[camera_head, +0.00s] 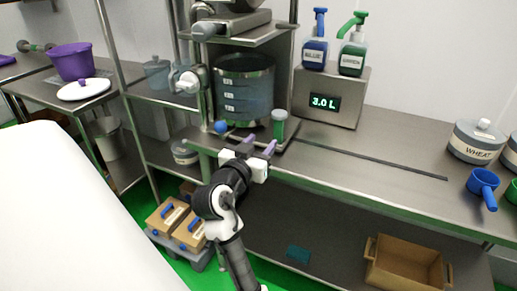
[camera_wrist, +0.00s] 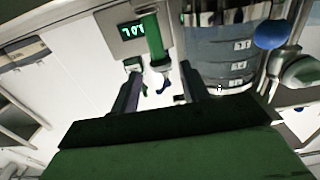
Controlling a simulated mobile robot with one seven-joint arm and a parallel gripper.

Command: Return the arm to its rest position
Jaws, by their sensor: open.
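My gripper (camera_head: 258,146) is at the front edge of the steel counter, below the large bluish tank (camera_head: 243,90). Its two purple-tipped fingers are apart, with nothing visible held between them. My arm reaches up to it from the bottom of the head view. In the wrist view, the fingers of my gripper (camera_wrist: 160,85) are spread. A green cylinder (camera_wrist: 153,38) shows past the fingers in the wrist view.
A blue ball (camera_head: 221,127) sits at the tank's lower left. A display box (camera_head: 330,97) reading 3.0 L carries blue (camera_head: 315,50) and green (camera_head: 353,57) pump bottles. A wheat container (camera_head: 476,141) and blue scoop (camera_head: 483,186) are at right. The counter's middle right is mostly clear.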

